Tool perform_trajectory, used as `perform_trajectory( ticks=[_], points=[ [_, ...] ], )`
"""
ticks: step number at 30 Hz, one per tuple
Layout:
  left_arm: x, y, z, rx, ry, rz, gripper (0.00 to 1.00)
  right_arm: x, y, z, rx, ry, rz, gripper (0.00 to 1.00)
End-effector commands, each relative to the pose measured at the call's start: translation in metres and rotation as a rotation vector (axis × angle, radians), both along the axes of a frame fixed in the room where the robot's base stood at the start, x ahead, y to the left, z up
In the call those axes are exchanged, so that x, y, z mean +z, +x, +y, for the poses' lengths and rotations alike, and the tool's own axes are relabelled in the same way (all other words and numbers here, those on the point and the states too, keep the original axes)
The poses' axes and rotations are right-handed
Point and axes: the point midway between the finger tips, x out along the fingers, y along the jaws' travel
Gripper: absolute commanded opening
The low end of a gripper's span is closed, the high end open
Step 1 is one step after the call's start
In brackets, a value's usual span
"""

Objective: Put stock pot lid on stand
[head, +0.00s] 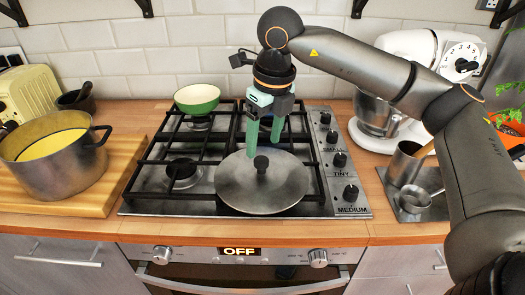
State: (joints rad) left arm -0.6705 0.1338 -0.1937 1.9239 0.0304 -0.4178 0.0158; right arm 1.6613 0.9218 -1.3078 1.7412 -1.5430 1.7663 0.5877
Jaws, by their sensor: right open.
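The stock pot lid (245,186) is a round grey metal disc with a dark knob (261,164). It lies on the front right of the gas hob. My right gripper (264,143) has green fingers pointing down, open, just above and behind the knob in the picture. It holds nothing. The stock pot (70,185), grey with yellow contents, stands uncovered on a wooden board at the left. I cannot make out a lid stand for certain; a small steel holder (410,200) at the right holds a ladle. My left gripper is not in view.
A green pan (197,97) sits on the back left burner. Control knobs (350,193) line the hob's right side. A white stand mixer (385,122) is behind on the right; a yellow toaster (27,95) and dark mortar (75,100) are at the left.

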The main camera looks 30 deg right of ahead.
Motion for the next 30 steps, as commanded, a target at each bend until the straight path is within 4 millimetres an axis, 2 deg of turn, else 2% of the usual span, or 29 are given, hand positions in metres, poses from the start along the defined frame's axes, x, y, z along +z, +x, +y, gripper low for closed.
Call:
perform_trajectory(
  ticks=[1, 6, 13, 25, 28, 30],
  points=[
    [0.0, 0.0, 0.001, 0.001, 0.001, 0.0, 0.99, 0.013, -0.001, 0.0, 0.0, 0.001, -0.005, 0.7],
    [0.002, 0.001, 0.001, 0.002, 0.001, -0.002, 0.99, 0.047, -0.007, -0.001, 0.0, 0.0, -0.002, 0.7],
    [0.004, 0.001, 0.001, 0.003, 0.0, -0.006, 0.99, 0.071, -0.01, -0.003, 0.0, -0.001, 0.0, 0.7],
    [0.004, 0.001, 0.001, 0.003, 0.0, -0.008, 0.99, 0.071, -0.011, 0.0, 0.007, 0.006, 0.005, 0.7],
    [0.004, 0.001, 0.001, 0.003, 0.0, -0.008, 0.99, 0.058, -0.011, 0.017, 0.049, 0.055, 0.025, 0.7],
    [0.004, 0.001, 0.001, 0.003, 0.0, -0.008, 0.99, 0.042, -0.012, 0.041, 0.105, 0.132, 0.055, 0.7]
  ],
)
